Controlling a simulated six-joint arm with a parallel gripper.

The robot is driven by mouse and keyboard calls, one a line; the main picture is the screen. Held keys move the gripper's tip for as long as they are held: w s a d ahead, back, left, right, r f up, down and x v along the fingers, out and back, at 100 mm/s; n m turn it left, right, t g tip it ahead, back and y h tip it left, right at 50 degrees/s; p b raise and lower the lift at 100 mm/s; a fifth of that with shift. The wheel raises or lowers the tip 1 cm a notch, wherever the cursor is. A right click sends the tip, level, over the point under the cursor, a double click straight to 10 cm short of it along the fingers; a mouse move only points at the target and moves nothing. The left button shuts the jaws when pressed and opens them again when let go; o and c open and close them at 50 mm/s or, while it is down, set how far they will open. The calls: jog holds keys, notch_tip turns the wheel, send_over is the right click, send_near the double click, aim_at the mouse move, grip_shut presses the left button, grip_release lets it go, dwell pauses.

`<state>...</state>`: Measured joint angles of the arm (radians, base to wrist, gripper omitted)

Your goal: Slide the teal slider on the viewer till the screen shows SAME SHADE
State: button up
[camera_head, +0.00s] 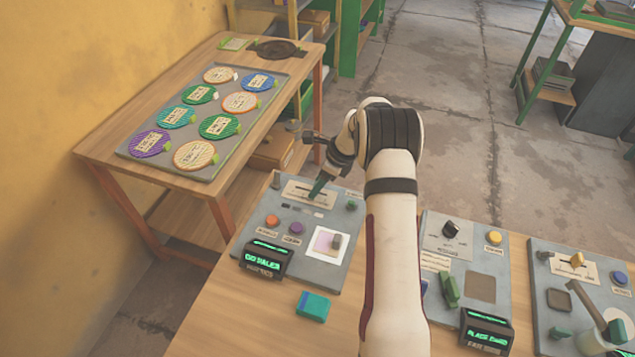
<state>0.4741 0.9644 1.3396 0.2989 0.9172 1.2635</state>
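The viewer (345,273) is the grey panel at the left end of the front bench. Its small dark screen (263,262) shows green letters that read GO PALER, with a smaller blurred line below. The teal slider (318,188) stands on a pale slotted plate (295,189) at the back of the viewer, towards the right of the slot. My gripper (326,175) points down at the slider's top, and its fingers are too small and dark to tell whether they grip it. A white-framed window (324,243) on the viewer shows a pale pink-lilac patch.
An orange button (272,221), a purple button (296,228) and a small green knob (351,205) stand near the slider. A teal block (313,306) lies in front. Other panels (487,266) stand right. A side table (150,110) holds several striped discs.

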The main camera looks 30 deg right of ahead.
jog(key=v, duration=1.5)
jog(key=shift+r, duration=0.4)
jog(key=shift+s, duration=0.1)
jog(key=s+a+r+n+g, duration=0.1)
jog(key=s+a+r+n, duration=0.4)
jog(key=a, duration=0.3)
jog(key=s+a+r+n+g, duration=0.1)
jog(key=s+a+r+n, duration=0.1)
jog(key=s+a+n, duration=0.35)
jog(key=s+a+f+n, duration=0.1)
jog(key=s+a+n, duration=0.2)
jog(key=s, duration=0.4)
jog(key=s+a+f+n+g+h, duration=0.1)
jog(key=s+a+n, duration=0.3)
jog(key=s, duration=0.4)
jog(key=s+a+f+n, duration=0.1)
jog(key=s+a+n, duration=0.2)
jog(key=s, duration=0.4)
jog(key=shift+s+a+n, duration=0.15)
jog(key=shift+a+n, duration=0.05)
jog(key=shift+n, duration=0.35)
